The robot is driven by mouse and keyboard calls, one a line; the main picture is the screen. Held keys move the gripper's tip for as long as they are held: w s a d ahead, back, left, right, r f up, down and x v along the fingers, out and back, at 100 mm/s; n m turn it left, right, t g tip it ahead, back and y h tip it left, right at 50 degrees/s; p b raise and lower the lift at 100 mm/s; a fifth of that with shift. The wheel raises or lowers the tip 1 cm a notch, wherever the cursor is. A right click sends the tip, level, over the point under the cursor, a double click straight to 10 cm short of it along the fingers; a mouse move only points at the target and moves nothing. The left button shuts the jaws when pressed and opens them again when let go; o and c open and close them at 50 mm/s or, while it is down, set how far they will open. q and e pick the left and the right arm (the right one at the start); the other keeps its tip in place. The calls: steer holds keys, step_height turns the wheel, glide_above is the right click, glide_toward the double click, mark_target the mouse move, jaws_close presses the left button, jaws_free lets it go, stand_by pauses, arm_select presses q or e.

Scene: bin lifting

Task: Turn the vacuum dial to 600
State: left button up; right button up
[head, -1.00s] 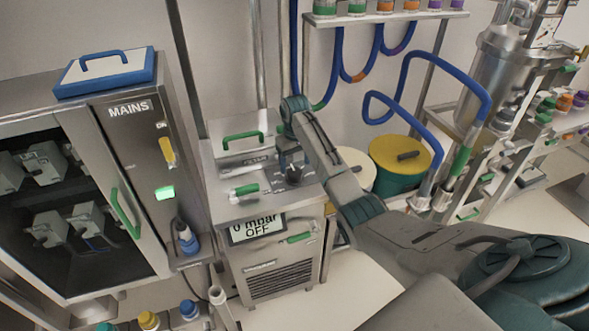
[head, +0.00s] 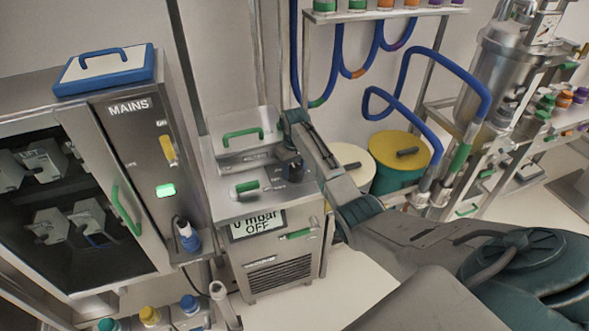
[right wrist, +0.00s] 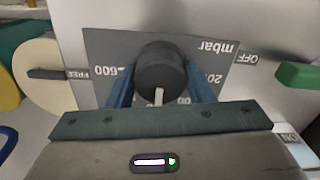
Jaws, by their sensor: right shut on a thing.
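The vacuum dial (right wrist: 160,68) is a round black knob with a white pointer on a dark plate. In the right wrist view the pointer faces the bottom edge, between the upside-down 600 mark (right wrist: 110,72) at left and the 200 mark at right. My right gripper (right wrist: 160,88) is shut on the dial, one blue finger on each side. In the head view my right gripper (head: 293,168) reaches down onto the pump unit's top and largely hides the dial. The display (head: 257,223) reads 0 mbar, OFF. My left gripper is not in view.
A green lever (head: 247,187) lies on the pump top left of the dial, with a green handle (head: 242,137) behind. The MAINS cabinet (head: 128,108) stands at left with a lit green light. A yellow-lidded drum (head: 400,150) and blue hoses are right.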

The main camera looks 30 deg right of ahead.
steer(key=shift+r, duration=0.1)
steer(key=m+p, duration=0.3)
steer(key=shift+r+p, duration=0.25)
steer(key=shift+p, duration=0.05)
steer(key=m+p, duration=0.3)
steer(key=m, duration=0.1)
steer(key=shift+m, duration=0.3)
steer(key=m+p, duration=0.2)
steer(key=m, duration=0.2)
steer(key=shift+f, duration=0.1)
steer(key=shift+f+m+p, duration=0.1)
steer(key=shift+m+p, duration=0.4)
steer(key=shift+m, duration=1.6)
steer(key=shift+w+d, duration=0.1)
steer(key=o, duration=1)
